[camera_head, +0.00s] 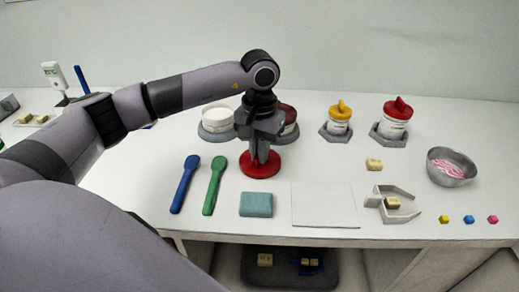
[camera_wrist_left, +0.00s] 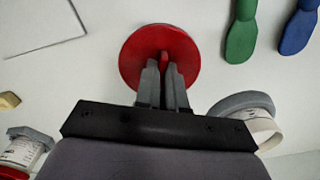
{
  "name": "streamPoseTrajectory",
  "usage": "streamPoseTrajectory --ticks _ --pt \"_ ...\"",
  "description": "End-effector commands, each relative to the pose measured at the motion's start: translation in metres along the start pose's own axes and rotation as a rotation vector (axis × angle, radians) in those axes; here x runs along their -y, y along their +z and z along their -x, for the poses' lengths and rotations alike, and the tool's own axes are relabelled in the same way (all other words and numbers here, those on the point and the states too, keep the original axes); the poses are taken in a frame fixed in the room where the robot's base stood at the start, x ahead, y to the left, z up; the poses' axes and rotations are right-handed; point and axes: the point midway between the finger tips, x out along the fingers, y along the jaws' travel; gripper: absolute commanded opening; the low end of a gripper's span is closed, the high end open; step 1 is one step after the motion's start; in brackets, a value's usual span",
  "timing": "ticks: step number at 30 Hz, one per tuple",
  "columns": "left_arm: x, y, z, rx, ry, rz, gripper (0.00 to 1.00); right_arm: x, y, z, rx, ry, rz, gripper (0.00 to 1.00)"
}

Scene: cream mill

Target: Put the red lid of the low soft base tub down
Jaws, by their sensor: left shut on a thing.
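My left gripper (camera_head: 262,158) points straight down and is shut on the red lid (camera_head: 260,169). The lid is a flat red disc with a raised grip; it lies level at the table surface, and I cannot tell if it touches. In the left wrist view the fingers (camera_wrist_left: 165,70) close on the grip of the lid (camera_wrist_left: 135,55). A low white tub (camera_head: 217,116) without a lid stands behind and left of the gripper. A dark red-topped tub (camera_head: 289,115) is partly hidden behind the gripper. My right gripper is not in view.
Blue (camera_head: 185,185) and green (camera_head: 214,186) spatulas lie left of the lid. A teal cloth (camera_head: 256,205) and white sheet (camera_head: 325,205) lie in front. A yellow-lidded tub (camera_head: 339,119), red-lidded tub (camera_head: 393,118) and metal bowl (camera_head: 451,178) stand right.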

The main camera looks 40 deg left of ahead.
Motion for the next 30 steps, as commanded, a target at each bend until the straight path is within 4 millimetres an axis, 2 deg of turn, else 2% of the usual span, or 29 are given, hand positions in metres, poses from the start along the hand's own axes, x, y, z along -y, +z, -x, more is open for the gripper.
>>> streamPoseTrajectory --ticks 4,5,6,7,14,18,20,30 --pt "0.0 0.0 -0.005 0.0 0.0 0.0 0.0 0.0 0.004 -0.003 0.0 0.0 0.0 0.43" --pt "0.0 0.0 -0.003 0.0 0.0 0.001 0.19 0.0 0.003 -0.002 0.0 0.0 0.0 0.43" --pt "0.0 0.0 -0.003 0.0 0.0 0.001 0.32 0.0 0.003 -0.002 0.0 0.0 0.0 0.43" --pt "0.0 0.0 -0.003 0.0 0.0 0.0 0.35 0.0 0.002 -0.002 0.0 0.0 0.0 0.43" --pt "0.0 0.0 -0.002 0.001 -0.001 0.001 0.35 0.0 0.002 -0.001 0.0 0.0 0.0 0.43" --pt "0.0 -0.001 0.006 -0.002 0.0 0.001 0.35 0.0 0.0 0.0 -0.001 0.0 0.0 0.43" --pt "0.0 -0.001 0.015 -0.005 0.001 0.001 0.35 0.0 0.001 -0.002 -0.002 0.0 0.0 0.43" --pt "0.0 -0.001 0.089 -0.005 0.001 0.001 0.35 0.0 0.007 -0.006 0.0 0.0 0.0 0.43"
